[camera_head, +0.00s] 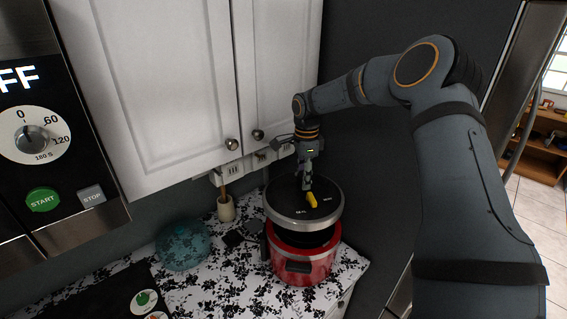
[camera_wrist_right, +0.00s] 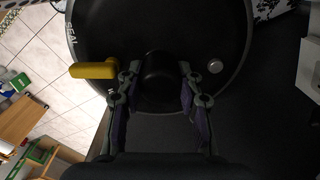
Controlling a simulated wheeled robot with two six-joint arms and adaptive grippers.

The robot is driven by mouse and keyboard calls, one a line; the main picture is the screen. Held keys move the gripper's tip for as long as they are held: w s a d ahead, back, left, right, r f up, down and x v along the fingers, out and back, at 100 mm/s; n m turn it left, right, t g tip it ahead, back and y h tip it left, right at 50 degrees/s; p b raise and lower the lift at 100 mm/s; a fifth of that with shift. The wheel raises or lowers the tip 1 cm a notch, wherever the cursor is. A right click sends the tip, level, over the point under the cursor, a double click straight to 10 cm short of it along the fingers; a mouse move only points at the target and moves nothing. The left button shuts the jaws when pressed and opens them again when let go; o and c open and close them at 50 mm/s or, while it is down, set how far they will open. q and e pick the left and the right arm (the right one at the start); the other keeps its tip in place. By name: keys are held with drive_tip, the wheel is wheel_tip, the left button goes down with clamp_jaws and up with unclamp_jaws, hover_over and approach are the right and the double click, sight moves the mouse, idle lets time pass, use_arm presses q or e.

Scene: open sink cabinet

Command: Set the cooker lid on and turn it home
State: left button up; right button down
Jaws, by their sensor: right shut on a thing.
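The cooker lid (camera_head: 285,206) is a dark disc with a silver rim and a yellow lever (camera_head: 311,200). My right gripper (camera_head: 307,184) comes down onto the lid from above. In the right wrist view, its fingers (camera_wrist_right: 158,88) are closed around the lid's black knob (camera_wrist_right: 160,70). The yellow lever (camera_wrist_right: 93,70) lies left of the fingers there, close to the word SEAL. My left gripper is not in view.
The pot stands on a black-and-white patterned counter (camera_head: 225,290) near its right end. A teal glass bowl (camera_head: 183,247) and a beige utensil holder (camera_head: 226,208) are to the left. White cabinets (camera_head: 180,80) hang above, and a dark wall (camera_head: 375,190) stands at right.

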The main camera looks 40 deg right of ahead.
drive_tip(key=shift+w, duration=0.45)
drive_tip(key=shift+s+r, duration=0.2)
drive_tip(key=shift+s, duration=0.05)
drive_tip(key=s, duration=0.1)
drive_tip(key=s+r, duration=0.1)
drive_tip(key=s, duration=0.1)
drive_tip(key=shift+s+r, duration=0.2)
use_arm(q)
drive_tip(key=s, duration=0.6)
use_arm(e)
drive_tip(key=shift+w, duration=0.15)
drive_tip(key=f, duration=0.1)
drive_tip(key=w+f+b, duration=0.1)
drive_tip(key=f, duration=0.2)
drive_tip(key=shift+w+b, duration=0.35)
drive_tip(key=shift+w, duration=0.05)
drive_tip(key=f+b, duration=0.2)
drive_tip(key=shift+s+f, duration=0.35)
drive_tip(key=shift+s, duration=0.05)
drive_tip(key=shift+w+f, duration=0.1)
drive_tip(key=shift+f, duration=0.05)
drive_tip(key=shift+w, duration=0.1)
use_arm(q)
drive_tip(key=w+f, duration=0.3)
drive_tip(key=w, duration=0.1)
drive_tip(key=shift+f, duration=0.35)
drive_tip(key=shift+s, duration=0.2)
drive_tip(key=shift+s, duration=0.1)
use_arm(e)
drive_tip(key=shift+f, duration=0.1)
